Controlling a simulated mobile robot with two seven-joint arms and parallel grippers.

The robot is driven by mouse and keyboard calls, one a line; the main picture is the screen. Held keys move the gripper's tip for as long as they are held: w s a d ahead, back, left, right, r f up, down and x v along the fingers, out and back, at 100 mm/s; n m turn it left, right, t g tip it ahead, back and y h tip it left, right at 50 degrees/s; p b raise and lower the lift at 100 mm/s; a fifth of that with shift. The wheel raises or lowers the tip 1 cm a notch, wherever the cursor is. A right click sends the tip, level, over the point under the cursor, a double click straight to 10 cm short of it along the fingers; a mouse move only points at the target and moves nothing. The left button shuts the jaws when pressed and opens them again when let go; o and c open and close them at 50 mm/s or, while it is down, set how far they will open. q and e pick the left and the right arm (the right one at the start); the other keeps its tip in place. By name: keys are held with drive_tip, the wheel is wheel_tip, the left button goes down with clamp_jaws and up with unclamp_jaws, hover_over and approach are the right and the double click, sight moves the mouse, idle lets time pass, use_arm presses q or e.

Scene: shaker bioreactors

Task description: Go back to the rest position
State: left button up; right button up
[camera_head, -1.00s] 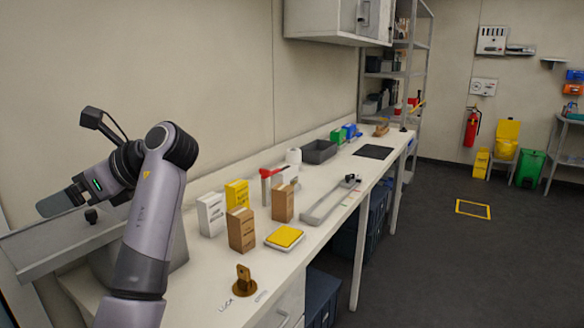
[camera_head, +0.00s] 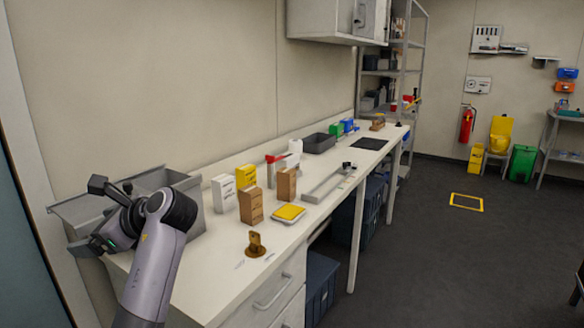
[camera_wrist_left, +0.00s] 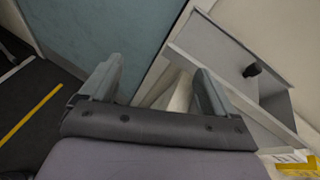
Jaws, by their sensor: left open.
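My left gripper (camera_head: 92,246) is at the left in the head view, in front of and below the rim of a grey bin (camera_head: 170,182) at the near-left end of the bench. In the left wrist view my left gripper (camera_wrist_left: 158,76) has its two fingers spread with nothing between them. The grey bin (camera_wrist_left: 222,58) with a black knob lies beyond the right finger there. My right gripper is not in view.
The white bench (camera_head: 228,275) holds several boxes, a yellow-topped scale (camera_head: 289,213), a brass-coloured stand (camera_head: 255,245) and a dark tray (camera_head: 319,143). A blue-green panel (camera_wrist_left: 110,35) is close to my left gripper.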

use_arm(q)
drive_tip(key=s+d+f+n+t+h, duration=0.1)
drive_tip(key=s+d+f+t+h, duration=0.15)
drive_tip(key=f, duration=0.65)
drive_tip(key=s+d+f+n+t+h, duration=0.1)
drive_tip(key=d+f+t+h, duration=0.15)
drive_tip(key=f, duration=0.65)
drive_tip(key=s+d+f+n+t+h, duration=0.1)
drive_tip(key=d+f+t+h, duration=0.15)
drive_tip(key=f, duration=0.65)
drive_tip(key=s+d+f+n+h, duration=0.4)
drive_tip(key=s+d+n, duration=0.1)
drive_tip(key=s, duration=0.5)
drive_tip(key=s+d+f+n+h, duration=0.4)
drive_tip(key=s+d+f+n, duration=0.1)
drive_tip(key=s, duration=0.5)
drive_tip(key=shift+s+d+n, duration=0.2)
drive_tip(key=shift+d+n, duration=0.4)
drive_tip(key=shift+n, duration=0.5)
drive_tip(key=shift+t, duration=0.25)
